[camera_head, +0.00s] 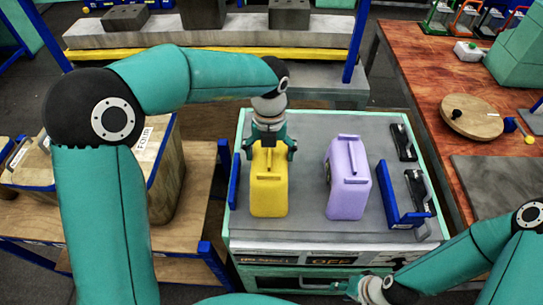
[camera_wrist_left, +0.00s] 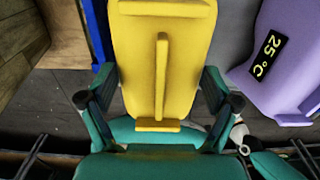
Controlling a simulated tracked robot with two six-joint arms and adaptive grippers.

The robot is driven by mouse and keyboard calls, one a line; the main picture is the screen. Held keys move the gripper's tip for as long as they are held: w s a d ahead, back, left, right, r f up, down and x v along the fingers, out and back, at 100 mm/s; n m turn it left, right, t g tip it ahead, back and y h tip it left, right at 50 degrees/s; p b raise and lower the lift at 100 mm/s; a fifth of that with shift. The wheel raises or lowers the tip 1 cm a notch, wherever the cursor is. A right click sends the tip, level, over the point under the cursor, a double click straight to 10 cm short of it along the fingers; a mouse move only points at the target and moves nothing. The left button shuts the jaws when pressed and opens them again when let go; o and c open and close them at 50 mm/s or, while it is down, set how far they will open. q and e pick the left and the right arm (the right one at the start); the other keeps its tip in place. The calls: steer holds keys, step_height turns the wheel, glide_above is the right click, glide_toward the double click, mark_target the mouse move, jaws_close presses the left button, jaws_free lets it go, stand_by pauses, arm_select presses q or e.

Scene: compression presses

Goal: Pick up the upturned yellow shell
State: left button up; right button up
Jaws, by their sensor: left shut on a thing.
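The yellow shell (camera_head: 269,190) is shaped like a jug and stands on the grey top of the press (camera_head: 305,222), left of its middle. My left gripper (camera_head: 270,147) comes down over its upper end and is shut on it. In the left wrist view the yellow shell (camera_wrist_left: 161,60) fills the space between the two fingers of my left gripper (camera_wrist_left: 158,103), with a raised rib along its face. My right gripper (camera_head: 372,290) is low at the front right, away from the shell; its fingers are too unclear to read.
A purple shell (camera_head: 348,185) stands right of the yellow one. Blue guards (camera_head: 393,199) edge the press top. A wooden table (camera_head: 478,100) with a round board (camera_head: 471,117) is at right. A wooden box (camera_head: 160,165) stands at left.

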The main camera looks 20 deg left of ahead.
arm_select(q)
step_height(320, 180, up, 23)
steer(key=p, duration=0.6)
steer(key=shift+r, duration=0.2)
steer(key=shift+f, duration=0.1)
stand_by(1.8)
